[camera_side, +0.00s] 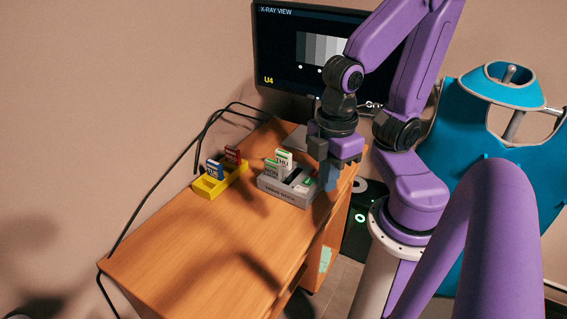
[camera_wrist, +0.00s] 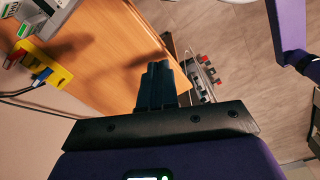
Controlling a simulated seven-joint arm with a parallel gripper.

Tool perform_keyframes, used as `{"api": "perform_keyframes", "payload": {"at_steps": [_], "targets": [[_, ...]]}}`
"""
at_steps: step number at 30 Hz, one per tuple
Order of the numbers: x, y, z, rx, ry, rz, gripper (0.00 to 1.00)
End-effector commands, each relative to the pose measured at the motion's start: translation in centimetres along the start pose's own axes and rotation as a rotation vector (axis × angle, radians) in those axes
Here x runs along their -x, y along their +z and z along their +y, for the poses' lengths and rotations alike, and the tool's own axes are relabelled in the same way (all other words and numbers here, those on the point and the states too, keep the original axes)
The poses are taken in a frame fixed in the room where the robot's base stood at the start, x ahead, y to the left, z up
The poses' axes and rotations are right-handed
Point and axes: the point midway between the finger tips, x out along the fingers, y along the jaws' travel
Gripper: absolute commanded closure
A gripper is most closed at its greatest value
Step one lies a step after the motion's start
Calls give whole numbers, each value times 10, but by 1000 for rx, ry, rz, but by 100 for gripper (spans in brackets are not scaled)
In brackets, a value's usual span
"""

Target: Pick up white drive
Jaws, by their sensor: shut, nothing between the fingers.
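Two white drives with green edges stand in a grey dock in the side view: one marked THU (camera_side: 283,158) and one that seems marked MON (camera_side: 272,169). The grey dock (camera_side: 285,194) lies on the wooden desk. In the wrist view the dock (camera_wrist: 58,5) is cut off at the top left, with a white-and-green drive (camera_wrist: 25,29) at its edge. My gripper (camera_side: 328,182) is shut and empty, pointing down beside the dock's right end, apart from the drives. In the wrist view its dark fingers (camera_wrist: 157,75) are together, over the desk's edge.
A yellow holder (camera_side: 206,188) with a blue drive (camera_side: 214,169) and a red drive (camera_side: 233,155) stands left of the dock. A monitor (camera_side: 283,70) is at the back. A black cable runs along the wall. The desk's front left (camera_side: 190,255) is clear.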

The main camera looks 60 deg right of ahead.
Motion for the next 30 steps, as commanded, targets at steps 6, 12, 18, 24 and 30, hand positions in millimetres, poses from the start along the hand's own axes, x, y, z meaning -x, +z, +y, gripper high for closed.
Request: {"api": "perform_keyframes", "payload": {"at_steps": [6, 12, 18, 24, 30], "targets": [[0, 0, 0, 0, 0, 0, 100], [0, 0, 0, 0, 0, 0, 100], [0, 0, 0, 0, 0, 0, 48], [0, 0, 0, 0, 0, 0, 8], [0, 0, 0, 0, 0, 0, 8]]}}
